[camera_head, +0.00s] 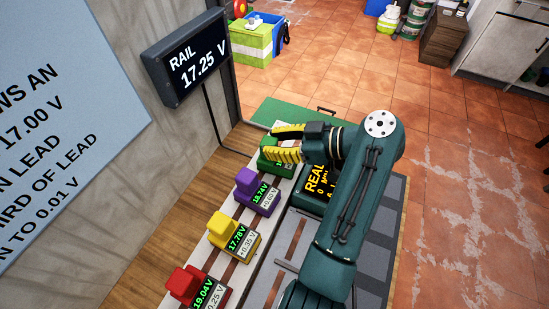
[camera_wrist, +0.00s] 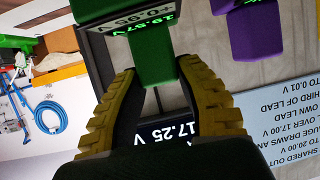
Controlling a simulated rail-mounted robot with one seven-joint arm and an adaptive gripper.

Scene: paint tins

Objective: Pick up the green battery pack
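The green battery pack (camera_head: 273,162) stands at the far end of a row of coloured packs in the head view, partly covered by my gripper. In the wrist view its dark green body (camera_wrist: 108,8) shows at the top, with a readout of about 19.57 V and a +0.95 V label. Its narrower green block (camera_wrist: 153,65) lies between my fingertips. My gripper (camera_head: 270,143) has yellow ribbed fingers, set apart on either side of this block. The fingertips look very close to its sides in the wrist view; I cannot tell whether they press on it.
Purple (camera_head: 256,191), yellow (camera_head: 234,236) and red (camera_head: 198,290) packs continue the row nearer the camera. A dark display (camera_head: 184,56) reading RAIL 17.25 V stands at the left by the wall. A black box with yellow lettering (camera_head: 317,183) lies beside my arm.

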